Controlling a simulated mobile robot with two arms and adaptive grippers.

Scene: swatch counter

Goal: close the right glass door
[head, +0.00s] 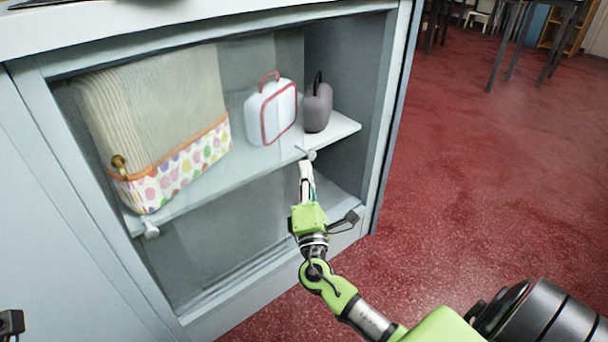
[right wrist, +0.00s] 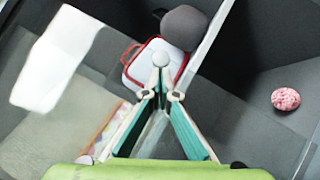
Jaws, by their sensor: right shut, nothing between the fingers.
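The cabinet (head: 400,100) has a glass front; its panes are clear, so I cannot tell exactly how far the right glass door stands open. A small pale knob (head: 307,153) sits at the front of the shelf's right part, and a second knob (head: 151,229) is at the lower left. My right gripper (head: 306,165) is shut and empty, its tips right at the right knob. In the right wrist view the closed fingertips (right wrist: 160,88) are just below the round knob (right wrist: 161,60); I cannot tell whether they touch. A dark part at the left edge, probably my left gripper (head: 11,322), barely shows.
On the shelf (head: 250,165) are a dotted fabric basket (head: 175,170), a white case with red trim (head: 272,112) and a dark grey bag (head: 317,107). A pink patterned round thing (right wrist: 286,98) shows in the right wrist view.

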